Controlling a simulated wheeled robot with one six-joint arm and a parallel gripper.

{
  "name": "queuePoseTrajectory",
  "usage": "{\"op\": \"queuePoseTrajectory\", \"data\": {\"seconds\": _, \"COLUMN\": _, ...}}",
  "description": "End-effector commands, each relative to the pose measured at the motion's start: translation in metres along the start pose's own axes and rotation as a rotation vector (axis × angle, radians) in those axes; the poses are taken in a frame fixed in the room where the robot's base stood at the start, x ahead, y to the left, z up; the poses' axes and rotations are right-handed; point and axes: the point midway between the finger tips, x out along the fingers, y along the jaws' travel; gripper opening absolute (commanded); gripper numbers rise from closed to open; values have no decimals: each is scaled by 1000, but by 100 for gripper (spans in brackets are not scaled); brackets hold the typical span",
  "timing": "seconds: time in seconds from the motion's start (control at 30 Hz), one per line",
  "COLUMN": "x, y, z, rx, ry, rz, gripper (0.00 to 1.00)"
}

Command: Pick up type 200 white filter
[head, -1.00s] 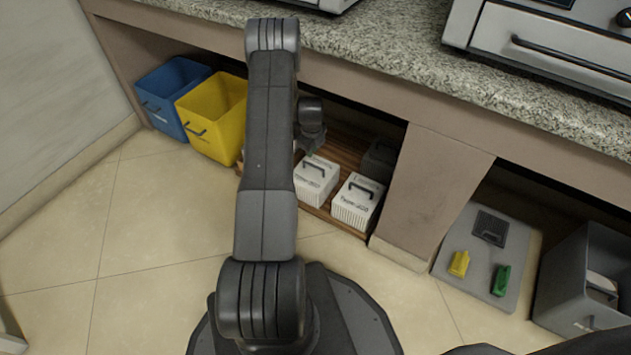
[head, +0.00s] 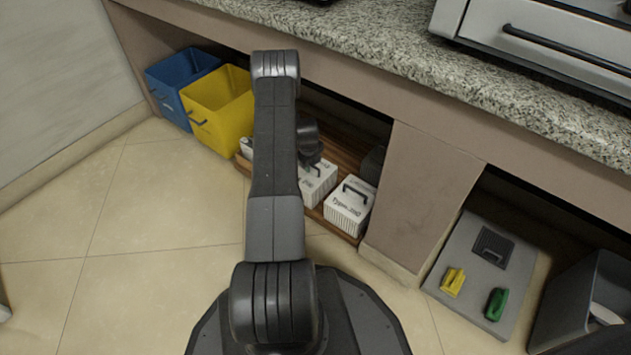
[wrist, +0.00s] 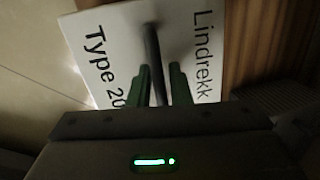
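A white box filter (head: 318,185) with a dark handle sits on the wooden rack, partly hidden behind my arm. In the wrist view, a white filter face (wrist: 115,30) reads "Lindrekk" and "Type 20", with the last character covered. Its dark handle (wrist: 151,45) stands between the two green-lit fingers of my gripper (wrist: 161,85). The fingers are apart, with a gap visible beside the handle. In the head view, my gripper is down at the middle filter and its fingers are hidden. Another white filter (head: 348,206) stands to the right; its type text is blurred.
A white filter edge (head: 246,147) shows left of my arm. The wooden rack (head: 340,148) lies under an overhanging granite counter (head: 400,70). Yellow (head: 220,115) and blue (head: 180,85) bins stand left. A pillar (head: 420,195) bounds the right side. Floor in front is clear.

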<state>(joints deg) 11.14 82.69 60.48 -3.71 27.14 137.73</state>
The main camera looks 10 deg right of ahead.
Motion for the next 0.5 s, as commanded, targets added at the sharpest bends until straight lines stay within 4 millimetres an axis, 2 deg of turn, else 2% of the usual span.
{"op": "queuePoseTrajectory", "data": {"seconds": 0.17, "x": -1, "y": 0, "z": 1, "rx": 0, "ry": -1, "rz": -1, "gripper": 18}}
{"op": "queuePoseTrajectory", "data": {"seconds": 0.27, "x": -1, "y": 0, "z": 0, "rx": 0, "ry": -1, "rz": -1, "gripper": 2}}
{"op": "queuePoseTrajectory", "data": {"seconds": 0.3, "x": -1, "y": 0, "z": 0, "rx": 0, "ry": -1, "rz": -1, "gripper": 0}}
{"op": "queuePoseTrajectory", "data": {"seconds": 0.5, "x": -1, "y": 0, "z": 0, "rx": 0, "ry": -1, "rz": -1, "gripper": 0}}
